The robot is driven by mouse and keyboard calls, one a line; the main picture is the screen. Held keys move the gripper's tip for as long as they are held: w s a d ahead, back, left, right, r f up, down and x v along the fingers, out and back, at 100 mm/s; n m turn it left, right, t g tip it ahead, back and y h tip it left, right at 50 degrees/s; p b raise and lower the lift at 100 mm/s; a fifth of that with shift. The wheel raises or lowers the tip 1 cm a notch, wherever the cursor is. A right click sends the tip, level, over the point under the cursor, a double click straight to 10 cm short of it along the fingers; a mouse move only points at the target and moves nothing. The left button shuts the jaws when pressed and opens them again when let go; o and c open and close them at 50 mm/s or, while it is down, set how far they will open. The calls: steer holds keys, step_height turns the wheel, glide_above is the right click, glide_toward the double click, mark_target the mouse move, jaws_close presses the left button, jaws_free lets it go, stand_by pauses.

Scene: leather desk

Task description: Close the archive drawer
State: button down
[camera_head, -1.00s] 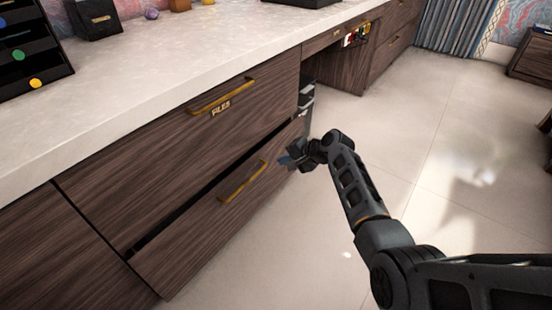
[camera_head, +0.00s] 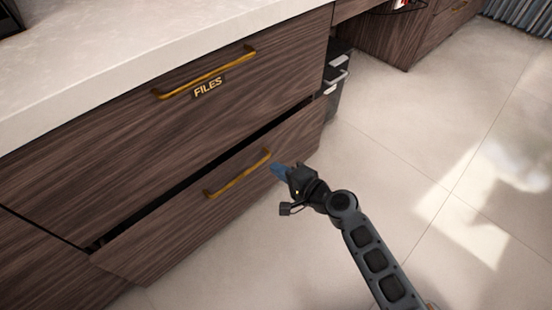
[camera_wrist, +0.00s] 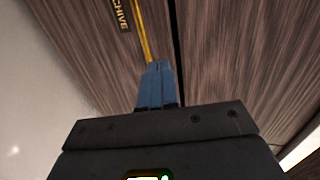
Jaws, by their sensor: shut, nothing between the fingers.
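The archive drawer (camera_head: 205,212) is the lower dark wood drawer front. It stands a little way out, with a dark gap along its top edge below the upper drawer. Its gold bar handle (camera_head: 238,174) also shows in the wrist view (camera_wrist: 143,32), beside a label (camera_wrist: 122,14) whose visible letters read "CHIVE". My gripper (camera_head: 276,170) is just right of the handle's right end in the head view. Its blue fingers (camera_wrist: 158,66) are shut and empty, pointing at the drawer front near the handle and the gap. I cannot tell whether they touch it.
The upper drawer (camera_head: 150,130), labelled "FILES", looks shut and has its own gold handle (camera_head: 207,74). A pale countertop (camera_head: 130,60) lies above. A dark cabinet with light handles (camera_head: 335,85) stands under the desk at right. The tiled floor (camera_head: 400,150) is clear.

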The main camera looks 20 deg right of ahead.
mark_target(252, 154)
steer(key=b+x, duration=0.2)
steer(key=x, duration=0.7)
